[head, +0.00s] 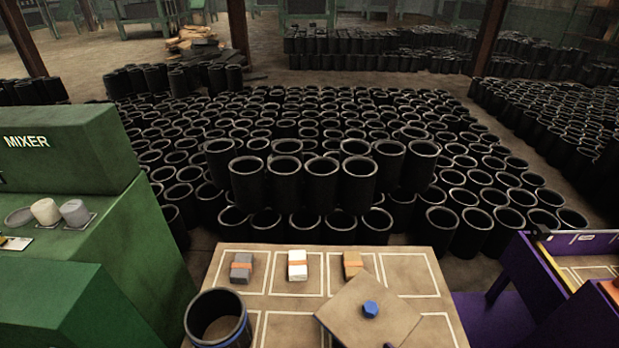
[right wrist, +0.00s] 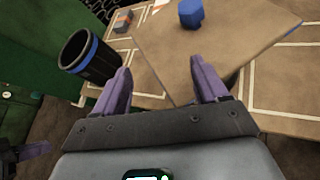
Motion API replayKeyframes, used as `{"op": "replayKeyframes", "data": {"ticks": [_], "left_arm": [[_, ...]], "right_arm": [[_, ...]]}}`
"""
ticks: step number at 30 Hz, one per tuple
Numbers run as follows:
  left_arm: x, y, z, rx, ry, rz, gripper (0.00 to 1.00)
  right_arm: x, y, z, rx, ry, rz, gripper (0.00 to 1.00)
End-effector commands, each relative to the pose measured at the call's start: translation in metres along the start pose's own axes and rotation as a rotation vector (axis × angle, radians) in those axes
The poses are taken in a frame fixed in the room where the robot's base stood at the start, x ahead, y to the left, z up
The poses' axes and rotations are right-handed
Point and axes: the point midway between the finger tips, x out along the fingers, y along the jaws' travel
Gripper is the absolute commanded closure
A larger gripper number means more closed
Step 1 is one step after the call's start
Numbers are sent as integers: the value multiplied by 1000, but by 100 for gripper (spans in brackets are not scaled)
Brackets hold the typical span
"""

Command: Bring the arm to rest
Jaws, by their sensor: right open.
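My right gripper (right wrist: 160,84) shows in the right wrist view with its two purple fingers wide apart and nothing between them. Beyond the fingertips is a tan square board (right wrist: 225,50) with a blue knob (right wrist: 191,13). The board also lies askew over the marked table in the head view (head: 345,318), its blue knob on top (head: 370,309). A dark purplish part at the lower left edge of the right wrist view may be my left gripper (right wrist: 22,155); its jaws cannot be made out. Neither gripper shows in the head view.
A black sleeve with a blue band (head: 218,318) stands at the table's left front. Several small banded blocks, including a grey one (head: 242,267), sit in outlined squares. A green mixer (head: 75,150) is left, a purple stand (head: 590,243) right. Many black sleeves (head: 285,180) fill the floor behind.

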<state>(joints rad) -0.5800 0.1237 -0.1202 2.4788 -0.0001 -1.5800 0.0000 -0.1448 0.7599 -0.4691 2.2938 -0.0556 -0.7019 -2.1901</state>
Motion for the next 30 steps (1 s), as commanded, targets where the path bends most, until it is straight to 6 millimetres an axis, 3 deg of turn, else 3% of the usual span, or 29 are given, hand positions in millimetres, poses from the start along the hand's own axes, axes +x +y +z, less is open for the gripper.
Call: {"op": "replayKeyframes", "data": {"ticks": [1,3,7,12,18,28,30], "left_arm": [[-22,-1,-7,1,0,-1,100],[-37,-2,-12,2,1,-2,100],[-61,-3,-20,3,2,-3,100],[-75,-4,-24,2,3,-2,100],[-77,-2,-25,-5,3,3,100],[-76,-1,-25,-9,1,7,100],[-101,-2,-32,-9,-8,7,100]], "right_arm": [[-14,16,6,103,14,-6,27],[-28,23,4,310,41,-50,27],[-59,20,-9,869,95,-220,27],[-97,4,-34,1538,84,-488,27],[-130,-11,-55,2170,-67,-791,27],[-158,-16,-78,2774,-450,-1138,27],[-172,-8,-51,2799,-468,-1134,27]]}}
